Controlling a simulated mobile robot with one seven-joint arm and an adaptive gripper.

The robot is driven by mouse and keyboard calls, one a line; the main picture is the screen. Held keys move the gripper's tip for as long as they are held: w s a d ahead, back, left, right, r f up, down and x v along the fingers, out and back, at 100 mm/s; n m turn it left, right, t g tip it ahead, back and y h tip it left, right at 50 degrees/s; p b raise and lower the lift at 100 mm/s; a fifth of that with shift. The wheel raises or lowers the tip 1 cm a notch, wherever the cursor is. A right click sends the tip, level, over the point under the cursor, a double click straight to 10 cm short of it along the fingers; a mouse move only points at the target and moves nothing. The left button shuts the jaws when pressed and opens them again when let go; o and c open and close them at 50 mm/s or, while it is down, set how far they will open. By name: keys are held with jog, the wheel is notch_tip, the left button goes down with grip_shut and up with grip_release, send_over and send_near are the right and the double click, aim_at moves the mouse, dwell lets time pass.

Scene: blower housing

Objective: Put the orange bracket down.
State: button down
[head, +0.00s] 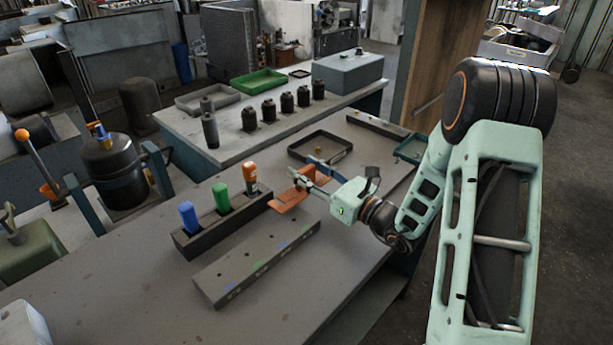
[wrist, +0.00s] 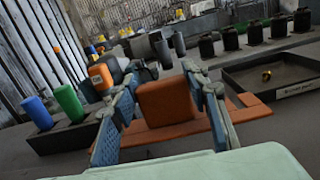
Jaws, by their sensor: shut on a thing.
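The orange bracket (head: 288,200) is at the middle of the near workbench, just right of the dark tool rack. In the wrist view the bracket (wrist: 166,104) shows an upright block above a flat plate that reaches out to both sides. My gripper (head: 305,176) reaches in from the right and is shut on the upright block. In the wrist view the blue-padded fingers of my gripper (wrist: 163,100) stand on either side of the block. I cannot tell whether the plate touches the bench top; its underside is hidden.
The rack (head: 222,224) holds blue, green and orange handles. A grey holed block (head: 258,262) lies in front. A dark square tray (head: 321,147) with a small brass piece is behind. Dark cylinders stand on the far bench (head: 225,150). The near bench (head: 130,290) is clear at front left.

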jog(key=shift+f, duration=0.75)
jog(key=shift+f, duration=0.1)
jog(key=shift+f+b, duration=0.3)
jog(key=shift+b, duration=0.1)
jog(key=c, duration=1.1)
grip_release()
jog(key=shift+d+r+p, duration=0.1)
jog(key=shift+r+p, duration=0.4)
jog(key=b+v, duration=0.1)
jog(key=v, duration=1.1)
jog(key=shift+s+f, duration=0.1)
